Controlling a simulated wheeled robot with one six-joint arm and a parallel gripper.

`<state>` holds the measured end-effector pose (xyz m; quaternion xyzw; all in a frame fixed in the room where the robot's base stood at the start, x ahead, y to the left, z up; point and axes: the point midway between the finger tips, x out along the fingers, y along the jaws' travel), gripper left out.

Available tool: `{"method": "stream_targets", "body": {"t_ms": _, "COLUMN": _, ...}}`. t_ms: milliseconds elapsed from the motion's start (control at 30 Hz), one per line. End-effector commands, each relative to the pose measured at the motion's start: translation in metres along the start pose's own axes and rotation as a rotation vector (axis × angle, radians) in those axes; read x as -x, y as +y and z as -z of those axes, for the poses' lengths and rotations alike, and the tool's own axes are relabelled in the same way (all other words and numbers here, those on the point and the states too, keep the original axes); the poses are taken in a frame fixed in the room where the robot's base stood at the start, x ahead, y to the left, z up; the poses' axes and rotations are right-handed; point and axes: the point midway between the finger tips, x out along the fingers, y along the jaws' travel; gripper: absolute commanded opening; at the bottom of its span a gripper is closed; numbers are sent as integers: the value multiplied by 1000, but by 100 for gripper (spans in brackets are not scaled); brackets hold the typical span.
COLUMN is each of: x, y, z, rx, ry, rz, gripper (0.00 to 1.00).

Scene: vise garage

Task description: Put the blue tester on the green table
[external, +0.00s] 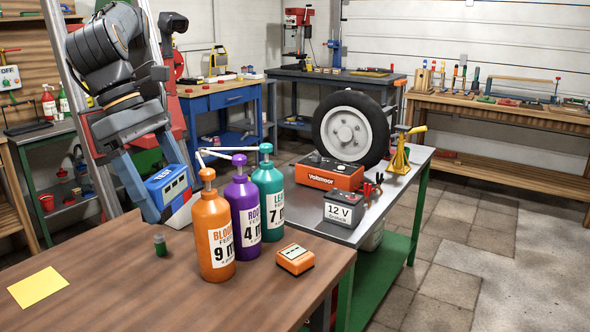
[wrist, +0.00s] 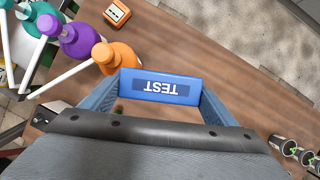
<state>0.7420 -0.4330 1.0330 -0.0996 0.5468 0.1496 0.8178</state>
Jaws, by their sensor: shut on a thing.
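The blue tester (wrist: 160,86), labelled TEST, sits between the two fingers of my gripper (wrist: 158,98) in the wrist view. My gripper is shut on it. In the external view the blue tester (external: 167,186) hangs in my gripper (external: 160,205) above the brown table, left of the bottles; the fingers partly hide it. The green table, with a grey metal top (external: 302,212) and green legs, stands beyond the brown table, to the right. It carries an orange Voltmeer box (external: 333,174), a 12 V battery (external: 341,211), a wheel (external: 350,133) and a yellow jack stand (external: 399,158).
Orange (external: 214,236), purple (external: 242,207) and teal (external: 268,200) bottles with white spouts stand on the brown table (external: 130,285), close to my gripper. An orange device (external: 295,259), a small green jar (external: 161,246) and a yellow sheet (external: 38,287) also lie there.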

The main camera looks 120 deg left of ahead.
Motion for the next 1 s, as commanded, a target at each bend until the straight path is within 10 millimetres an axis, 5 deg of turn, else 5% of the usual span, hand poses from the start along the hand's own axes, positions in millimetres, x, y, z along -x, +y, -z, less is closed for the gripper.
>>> {"method": "stream_targets", "body": {"t_ms": 733, "x": 119, "y": 176, "z": 38, "rx": 984, "ry": -1, "rz": -411, "gripper": 54}}
{"method": "stream_targets", "body": {"t_ms": 867, "x": 122, "y": 208, "z": 43, "rx": 1181, "ry": -1, "rz": -496, "gripper": 54}}
{"method": "stream_targets", "body": {"t_ms": 1000, "x": 88, "y": 253, "z": 47, "rx": 1442, "ry": -1, "rz": -610, "gripper": 54}}
